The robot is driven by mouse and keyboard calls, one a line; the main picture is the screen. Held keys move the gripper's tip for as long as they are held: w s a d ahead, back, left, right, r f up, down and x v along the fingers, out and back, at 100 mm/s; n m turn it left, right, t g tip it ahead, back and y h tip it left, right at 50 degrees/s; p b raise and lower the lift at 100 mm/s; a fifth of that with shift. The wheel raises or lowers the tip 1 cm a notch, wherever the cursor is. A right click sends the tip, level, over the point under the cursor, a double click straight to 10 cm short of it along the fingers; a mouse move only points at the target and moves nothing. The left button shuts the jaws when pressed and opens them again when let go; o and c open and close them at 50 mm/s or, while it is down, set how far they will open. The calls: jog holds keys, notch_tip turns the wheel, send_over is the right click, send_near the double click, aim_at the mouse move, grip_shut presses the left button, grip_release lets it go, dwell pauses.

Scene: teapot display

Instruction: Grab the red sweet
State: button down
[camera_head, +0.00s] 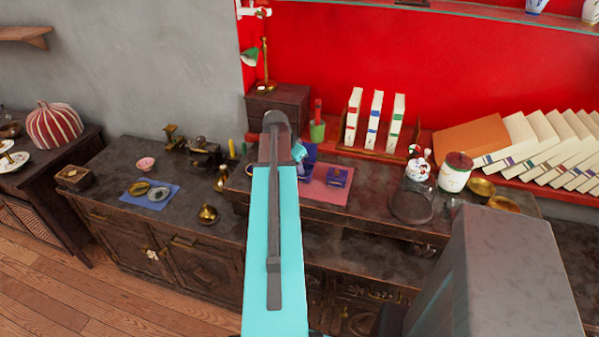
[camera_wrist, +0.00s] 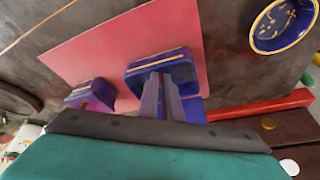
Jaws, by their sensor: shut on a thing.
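In the wrist view, the two narrow fingers of my gripper (camera_wrist: 163,80) are close together. They reach to a dark blue box (camera_wrist: 140,72) with gold trim, which is at the pink mat (camera_wrist: 95,55). A second blue and gold piece (camera_wrist: 92,94) lies to the left on the mat. In the head view, my arm hides the fingertips, and the pink mat (camera_head: 318,194) shows to the right of the arm.
A blue and gold bowl (camera_wrist: 283,22) is at the top right of the wrist view. In the head view, a green pot (camera_head: 317,132), upright books (camera_head: 376,120) and a white jar (camera_head: 455,178) stand right of my arm. A blue cloth (camera_head: 150,194) lies left.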

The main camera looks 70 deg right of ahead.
jog(key=shift+r, duration=0.15)
jog(key=shift+r+b, duration=0.75)
jog(key=shift+r, duration=0.9)
jog(key=w+a+b, duration=0.1)
jog(key=a+b, duration=0.2)
jog(key=a, duration=0.4)
jog(key=w+a+r+b, duration=0.1)
jog(key=w+a+b, duration=0.1)
jog(key=a, duration=0.6)
jog(key=shift+a+r+b, duration=0.15)
jog(key=shift+a+b, duration=0.1)
jog(key=shift+b, duration=0.45)
jog(key=shift+w, duration=0.15)
